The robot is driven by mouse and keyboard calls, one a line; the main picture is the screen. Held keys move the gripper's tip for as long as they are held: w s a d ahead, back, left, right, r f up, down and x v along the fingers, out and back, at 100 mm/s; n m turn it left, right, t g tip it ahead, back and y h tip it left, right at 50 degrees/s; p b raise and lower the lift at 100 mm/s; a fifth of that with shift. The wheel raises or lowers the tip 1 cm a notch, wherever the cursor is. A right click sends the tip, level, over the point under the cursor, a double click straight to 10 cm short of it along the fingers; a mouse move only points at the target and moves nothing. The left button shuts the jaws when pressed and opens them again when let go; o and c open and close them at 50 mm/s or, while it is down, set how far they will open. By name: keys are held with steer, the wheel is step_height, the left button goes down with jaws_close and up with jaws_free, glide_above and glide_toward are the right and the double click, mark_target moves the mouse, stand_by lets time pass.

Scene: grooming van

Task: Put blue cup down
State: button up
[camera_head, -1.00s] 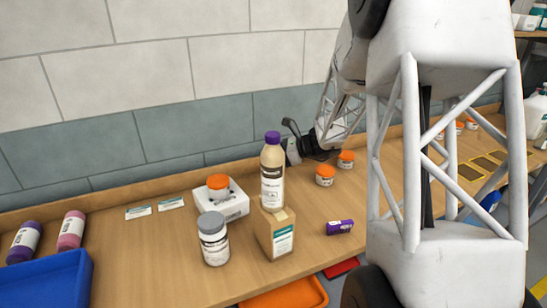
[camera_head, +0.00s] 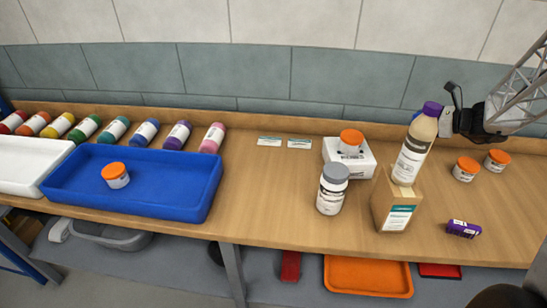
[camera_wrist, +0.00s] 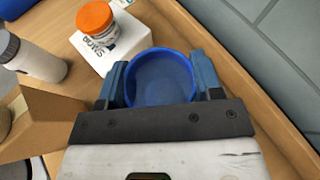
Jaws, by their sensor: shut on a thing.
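The blue cup (camera_wrist: 162,82) shows in the wrist view, its round open rim facing the camera. My gripper (camera_wrist: 160,76) is shut on it, one blue finger on each side. In the head view my gripper (camera_head: 452,118) is at the right, behind the tall purple-capped bottle (camera_head: 414,150). The cup cannot be made out there; the bottle and box block that spot. Whether the cup touches the bench is unclear.
A white box (camera_head: 352,168) with an orange-lidded jar (camera_head: 351,143) stands close by. A grey-lidded jar (camera_head: 332,189) and a cardboard box (camera_head: 396,202) are in front. A blue tray (camera_head: 150,192) is left.

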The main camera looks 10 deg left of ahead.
step_height(320, 180, up, 8)
steer(key=s+a+n+g+y, duration=0.2)
steer(key=a+n+g, duration=0.15)
steer(key=a, duration=4.25)
step_height(320, 180, down, 11)
steer(key=shift+h, duration=0.3)
steer(key=shift+f, duration=3.15)
steer(key=shift+f, duration=0.1)
steer(key=shift+f, duration=1.8)
